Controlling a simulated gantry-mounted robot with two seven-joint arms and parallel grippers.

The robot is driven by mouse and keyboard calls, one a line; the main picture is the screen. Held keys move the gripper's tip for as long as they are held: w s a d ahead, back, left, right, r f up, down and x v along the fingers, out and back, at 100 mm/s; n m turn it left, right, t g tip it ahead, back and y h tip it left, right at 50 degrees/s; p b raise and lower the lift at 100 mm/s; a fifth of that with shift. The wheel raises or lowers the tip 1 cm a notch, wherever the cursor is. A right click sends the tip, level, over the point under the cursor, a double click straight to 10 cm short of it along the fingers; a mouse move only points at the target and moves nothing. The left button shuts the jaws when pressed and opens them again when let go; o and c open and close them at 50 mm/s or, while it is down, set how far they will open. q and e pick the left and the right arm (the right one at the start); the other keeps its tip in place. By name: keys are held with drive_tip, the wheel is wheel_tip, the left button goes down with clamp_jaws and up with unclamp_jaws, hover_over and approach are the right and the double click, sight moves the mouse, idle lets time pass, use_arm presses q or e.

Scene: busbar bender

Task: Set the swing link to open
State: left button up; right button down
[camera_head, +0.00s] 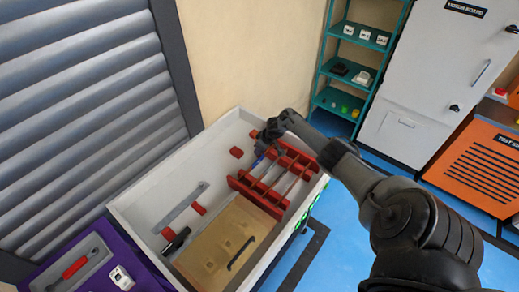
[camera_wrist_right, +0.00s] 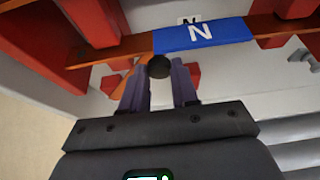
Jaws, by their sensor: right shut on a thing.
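In the wrist view, a copper-coloured bar with a black knob (camera_wrist_right: 158,66) runs between red supports, and a blue plate marked N (camera_wrist_right: 203,35) sits beside the knob. I take this bar to be the swing link. My right gripper (camera_wrist_right: 159,80) has its two fingers on either side of the knob and is shut on it. In the head view my right gripper (camera_head: 266,143) is at the upper left end of the red rack (camera_head: 243,184) in the white tray. The bar's far end and exact angle are hard to tell. My left gripper is not in view.
The white tray (camera_head: 121,212) also holds a brown board (camera_head: 215,235) with a black handle, a grey strip (camera_head: 186,204) and small red blocks. A purple bench (camera_head: 150,277) stands at lower left. Shelves (camera_head: 324,73) and a grey cabinet (camera_head: 431,75) stand behind.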

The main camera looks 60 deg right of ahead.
drive_tip(key=c, duration=0.9)
unclamp_jaws()
drive_tip(key=shift+s+d, duration=0.1)
drive_tip(key=shift+s, duration=0.05)
drive_tip(key=shift+c, duration=0.2)
drive_tip(key=shift+o, duration=0.3)
drive_tip(key=shift+f, duration=0.1)
